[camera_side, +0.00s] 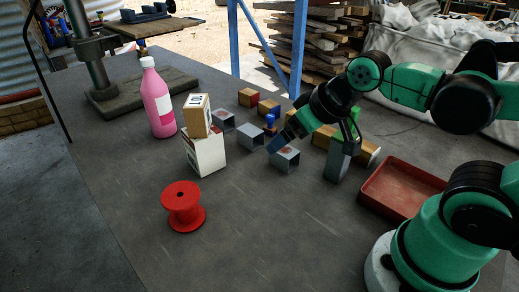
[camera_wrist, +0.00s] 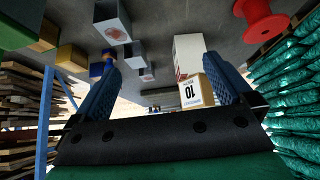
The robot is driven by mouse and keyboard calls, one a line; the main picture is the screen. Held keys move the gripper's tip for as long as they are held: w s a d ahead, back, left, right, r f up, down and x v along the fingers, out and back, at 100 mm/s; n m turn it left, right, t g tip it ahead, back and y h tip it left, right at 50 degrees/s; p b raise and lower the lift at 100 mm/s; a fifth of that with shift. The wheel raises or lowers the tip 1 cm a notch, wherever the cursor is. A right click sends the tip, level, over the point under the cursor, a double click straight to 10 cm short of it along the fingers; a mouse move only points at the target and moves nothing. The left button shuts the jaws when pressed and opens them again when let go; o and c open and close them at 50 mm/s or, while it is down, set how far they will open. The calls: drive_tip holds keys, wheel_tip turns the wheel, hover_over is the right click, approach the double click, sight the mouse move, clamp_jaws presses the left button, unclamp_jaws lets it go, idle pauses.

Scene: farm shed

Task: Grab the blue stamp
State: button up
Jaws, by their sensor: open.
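The blue stamp (camera_side: 270,121) stands upright on the dark table in the side view, among small blocks and open grey boxes. In the wrist view, which looks upside down, a blue piece of it (camera_wrist: 108,54) shows at the left fingertip, partly hidden by that finger. My gripper (camera_side: 276,142) is tilted down to the left, in front of the stamp and above a grey box (camera_side: 285,158). In the wrist view, my gripper (camera_wrist: 162,64) has its two blue fingers wide apart with nothing held. The stamp is outside the space between them.
A white box (camera_side: 205,152) carries a cardboard box (camera_side: 196,115). A pink bottle (camera_side: 157,100) and a red spool (camera_side: 183,206) stand left. A grey upright block (camera_side: 337,163) and a red tray (camera_side: 400,190) are right. The table's front left is clear.

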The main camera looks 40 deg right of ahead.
drive_tip(key=c, duration=0.5)
drive_tip(key=shift+w, duration=0.1)
